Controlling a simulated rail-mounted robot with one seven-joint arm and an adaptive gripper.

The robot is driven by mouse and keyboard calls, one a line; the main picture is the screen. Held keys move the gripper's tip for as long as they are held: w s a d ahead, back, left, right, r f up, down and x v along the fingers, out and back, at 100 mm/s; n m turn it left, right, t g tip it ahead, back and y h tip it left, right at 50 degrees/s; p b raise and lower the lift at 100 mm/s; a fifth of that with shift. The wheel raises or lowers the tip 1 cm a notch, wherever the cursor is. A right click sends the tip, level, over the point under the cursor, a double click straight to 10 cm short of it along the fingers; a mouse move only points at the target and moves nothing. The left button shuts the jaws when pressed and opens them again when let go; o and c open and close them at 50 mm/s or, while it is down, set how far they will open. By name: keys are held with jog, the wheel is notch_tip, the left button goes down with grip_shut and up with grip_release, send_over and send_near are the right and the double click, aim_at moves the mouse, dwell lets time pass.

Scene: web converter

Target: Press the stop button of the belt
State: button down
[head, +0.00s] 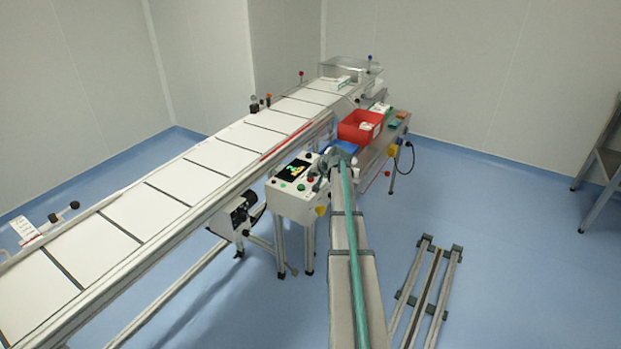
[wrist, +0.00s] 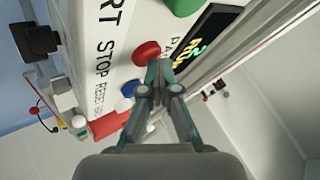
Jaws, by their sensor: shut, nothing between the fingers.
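The control box (head: 290,203) with the belt's buttons stands beside the conveyor in the head view. In the wrist view, the red button (wrist: 146,51) lies nearest the word STOP on the white panel. The large green button (wrist: 184,5) is above it and the blue button (wrist: 130,88) below it. My gripper (wrist: 155,68) is shut and empty, its fingertips at the lower right edge of the red button in the picture. I cannot tell whether they touch it. In the head view, my arm's end is over the right side of the box and the fingertips are hidden.
A dark display (wrist: 207,38) is set in the panel close to the fingers. The conveyor belt (head: 190,180) runs behind the box. Open floor (head: 500,240) lies to the right.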

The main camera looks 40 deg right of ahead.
jog(key=shift+r+p, duration=0.35)
jog(key=shift+r, duration=0.7)
jog(key=shift+r+p, duration=0.9)
jog(key=shift+r, duration=1.6)
jog(key=shift+a+f, duration=0.1)
